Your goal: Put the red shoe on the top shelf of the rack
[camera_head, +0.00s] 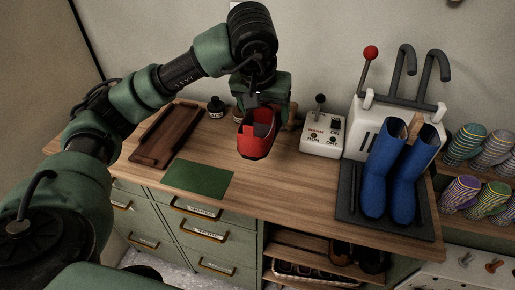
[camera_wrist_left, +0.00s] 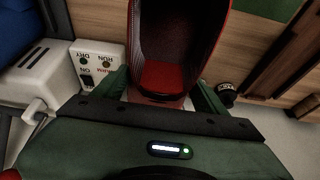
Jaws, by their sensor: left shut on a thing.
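The red shoe (camera_head: 256,142) hangs from my left gripper (camera_head: 256,104), above the wooden bench top. In the left wrist view the shoe (camera_wrist_left: 163,76) fills the upper middle, with its dark opening and red inside facing the camera. My left gripper (camera_wrist_left: 160,100) is shut on it; the grip itself is partly hidden. Below the bench top is an open rack with a wooden upper shelf (camera_head: 292,239), in view right of the drawers. Dark shoes (camera_head: 355,255) sit at its right side. The bench top hides much of the rack. My right gripper is not in view.
A wooden tray (camera_head: 147,158), green mat (camera_head: 198,178) and black jar (camera_head: 216,106) lie on the bench's left. A lever switch box (camera_head: 321,146), white dryer (camera_head: 361,122) and blue boots (camera_head: 384,165) on a dark tray (camera_head: 349,207) stand right.

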